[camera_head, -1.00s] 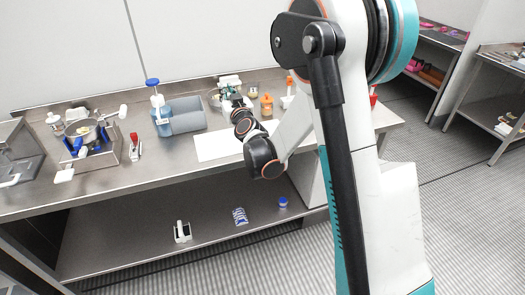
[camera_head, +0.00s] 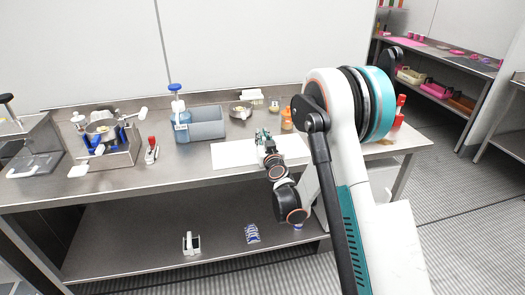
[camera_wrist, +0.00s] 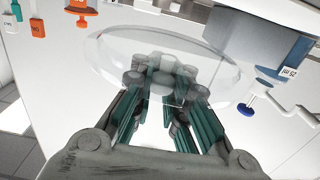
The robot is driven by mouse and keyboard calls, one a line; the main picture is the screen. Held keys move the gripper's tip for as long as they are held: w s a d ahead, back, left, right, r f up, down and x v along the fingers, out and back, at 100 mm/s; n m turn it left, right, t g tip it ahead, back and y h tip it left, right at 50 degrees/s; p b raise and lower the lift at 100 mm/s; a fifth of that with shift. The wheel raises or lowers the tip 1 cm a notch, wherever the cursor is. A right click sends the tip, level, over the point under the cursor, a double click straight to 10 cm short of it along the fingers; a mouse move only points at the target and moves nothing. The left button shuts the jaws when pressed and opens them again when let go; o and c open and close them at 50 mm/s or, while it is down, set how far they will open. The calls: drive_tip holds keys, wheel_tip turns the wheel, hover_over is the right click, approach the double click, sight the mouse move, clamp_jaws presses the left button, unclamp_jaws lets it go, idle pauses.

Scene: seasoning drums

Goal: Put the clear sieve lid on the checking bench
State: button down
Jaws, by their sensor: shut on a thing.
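The clear sieve lid (camera_wrist: 112,48) is a round transparent disc in the wrist view. My gripper (camera_wrist: 160,80) is shut on it, with the green-sided fingers showing through and below the disc. In the head view my gripper (camera_head: 264,138) is above the white board on the steel bench (camera_head: 190,172). The lid cannot be made out there. Which bench is the checking bench I cannot tell. Another bench (camera_head: 452,66) with pink items stands at the back right.
On the steel bench are a grey bin (camera_head: 208,124), a blue pump bottle (camera_head: 180,115), a small bowl (camera_head: 240,110) and an orange bottle (camera_head: 287,119). A pot in a metal stand (camera_head: 103,135) is at left. The white board (camera_head: 230,154) is mostly clear. Open floor lies at right.

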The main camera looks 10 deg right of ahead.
wheel_tip(320, 180, down, 4)
drive_tip(key=shift+f+b, duration=0.25)
drive_tip(key=shift+b, duration=0.6)
drive_tip(key=shift+r, duration=0.15)
drive_tip(key=c, duration=2.1)
unclamp_jaws()
drive_tip(key=o, duration=0.6)
drive_tip(key=shift+c, duration=0.2)
